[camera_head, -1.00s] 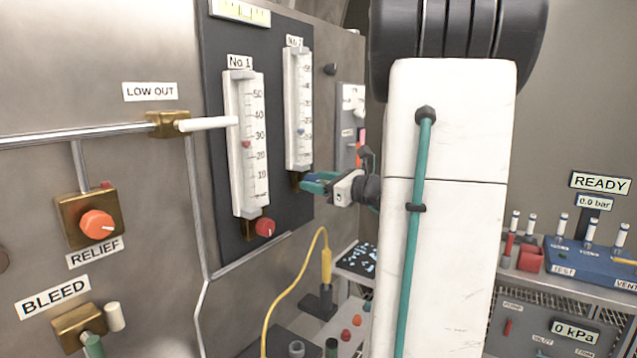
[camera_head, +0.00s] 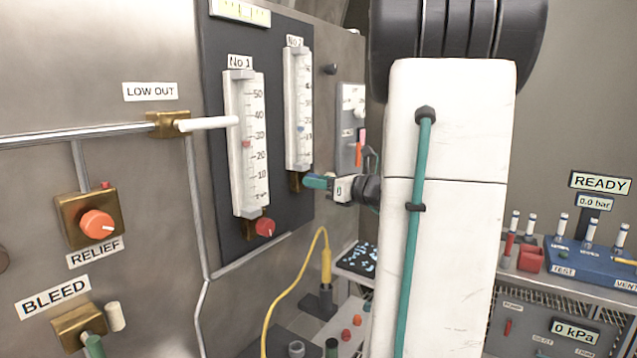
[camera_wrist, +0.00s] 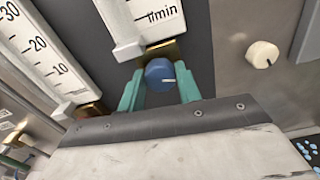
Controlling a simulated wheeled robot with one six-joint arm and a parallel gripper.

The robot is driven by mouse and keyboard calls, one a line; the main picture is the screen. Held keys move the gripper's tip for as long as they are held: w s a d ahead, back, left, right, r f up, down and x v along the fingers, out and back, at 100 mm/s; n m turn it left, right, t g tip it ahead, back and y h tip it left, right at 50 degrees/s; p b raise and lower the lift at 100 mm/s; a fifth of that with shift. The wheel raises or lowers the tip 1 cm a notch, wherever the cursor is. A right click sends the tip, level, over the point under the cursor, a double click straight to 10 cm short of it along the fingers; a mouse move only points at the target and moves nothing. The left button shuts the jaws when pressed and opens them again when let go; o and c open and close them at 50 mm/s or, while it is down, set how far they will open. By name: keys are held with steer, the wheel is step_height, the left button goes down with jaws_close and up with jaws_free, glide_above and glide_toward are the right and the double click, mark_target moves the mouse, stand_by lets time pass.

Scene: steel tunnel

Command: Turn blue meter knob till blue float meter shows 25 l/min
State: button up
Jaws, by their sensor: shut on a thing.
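The blue float meter, labelled No 2 (camera_head: 291,100), is a white upright tube on the dark panel. Its blue float (camera_head: 301,129) sits around the middle of the scale; the small numerals are too blurred to give an exact reading. The blue knob (camera_wrist: 160,73), with a white pointer line, is below the meter's brass fitting in the wrist view. My gripper (camera_wrist: 160,84) has a teal finger on each side of the knob and is shut on it. In the head view my gripper (camera_head: 318,182) hides the knob.
Meter No 1 (camera_head: 236,140), with a red float and red knob (camera_head: 265,227), stands just left. A white LOW OUT lever (camera_head: 207,123) sticks out in front of it. A cream knob (camera_wrist: 262,54) is to the right in the wrist view. A yellow cable (camera_head: 283,290) hangs below.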

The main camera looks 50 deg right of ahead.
steer(key=shift+m, duration=1.6)
steer(key=o, duration=1)
steer(key=s, duration=0.7)
steer(key=shift+s+d, duration=0.4)
